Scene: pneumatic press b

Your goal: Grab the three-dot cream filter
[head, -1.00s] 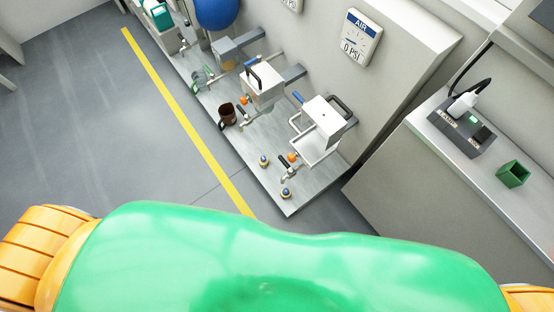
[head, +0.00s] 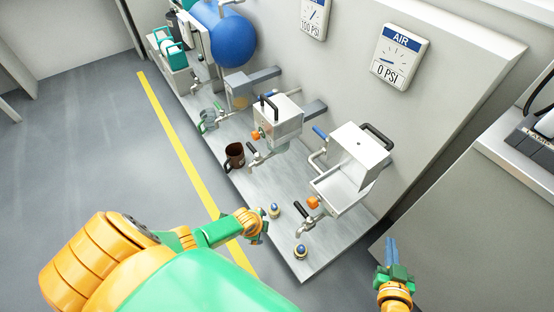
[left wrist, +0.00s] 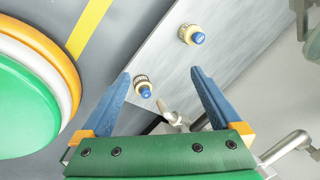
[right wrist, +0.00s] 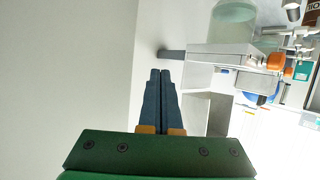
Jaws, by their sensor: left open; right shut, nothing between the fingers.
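Two small cream filters with blue tops stand on the grey metal bench plate, one farther back (head: 274,210) and one nearer the front corner (head: 300,251). In the left wrist view, one filter (left wrist: 143,86) shows between the fingertips, beyond them, and another (left wrist: 191,34) stands higher up. Dark marks ring the lower one, but I cannot count dots on either. My left gripper (left wrist: 160,77) is open and empty; in the head view it (head: 258,228) is beside the plate's left edge, near the filters. My right gripper (head: 392,252) is shut and empty, right of the plate.
The metal plate (head: 265,240) also carries white press boxes (head: 352,158), taps (head: 307,230) and a brown mug (head: 235,155). A wall gauge (head: 400,55) reads 0 PSI. A counter (head: 520,160) stands at right. The floor left of the yellow line is clear.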

